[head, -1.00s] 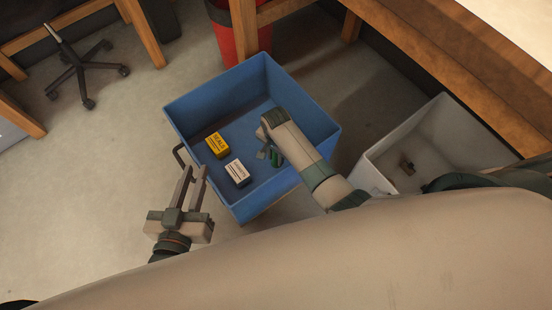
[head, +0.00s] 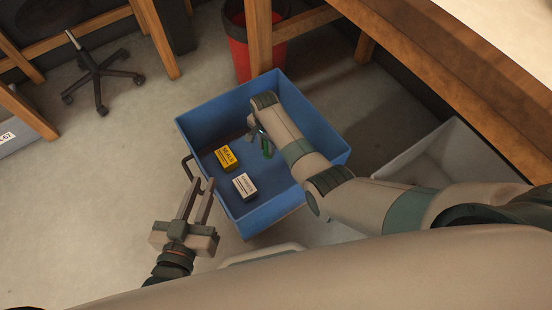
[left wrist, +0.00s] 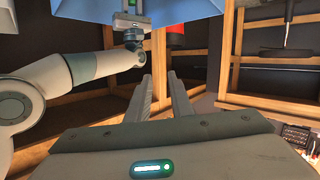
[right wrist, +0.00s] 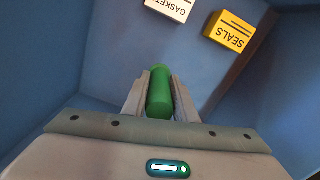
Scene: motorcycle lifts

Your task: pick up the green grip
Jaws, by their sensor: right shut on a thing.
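The green grip (right wrist: 160,92) is a green cylinder held between the two fingers of my right gripper (right wrist: 159,95) in the right wrist view. In the head view the grip (head: 267,148) shows partly beside my right gripper (head: 258,138), inside the blue bin (head: 315,168). My right arm covers part of the bin. From the head view I cannot tell how far the grip is above the bin floor. My left gripper (head: 200,190) is open and empty, outside the bin at its near left side; its fingers also show in the left wrist view (left wrist: 160,95).
A yellow SEALS box (head: 226,157) and a white gasket box (head: 245,186) lie in the bin. A grey-white bin (head: 425,160) stands to the right under a wooden bench (head: 440,75). A red bin (head: 240,50) is behind.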

